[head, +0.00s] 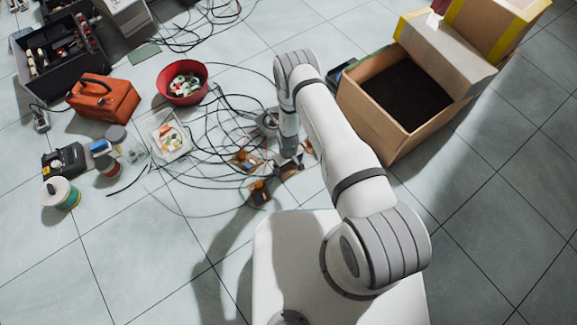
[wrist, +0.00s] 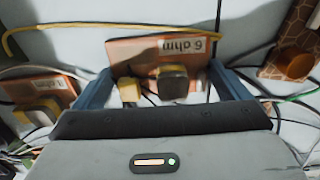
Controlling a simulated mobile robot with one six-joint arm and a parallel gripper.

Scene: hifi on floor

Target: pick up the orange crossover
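An orange-brown crossover board (wrist: 190,52) marked "6 ohm" lies in the middle of the wrist view, with a yellow part and a dark block on it. My gripper (wrist: 160,70) has its two blue-grey fingers apart, one on each side of this board. I cannot tell whether they touch it. In the head view my gripper (head: 289,158) is low over the boards and partly hides them. A similar labelled board (wrist: 42,88) lies at the left, and a hexagon-patterned board with a copper coil (wrist: 293,62) at the right.
Black cables (head: 225,125) tangle around the boards. An open cardboard box (head: 375,118) stands to the right. A red bowl (head: 182,83), an orange bag (head: 103,97) and a white tray (head: 170,136) are to the left. Front-left floor is clear.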

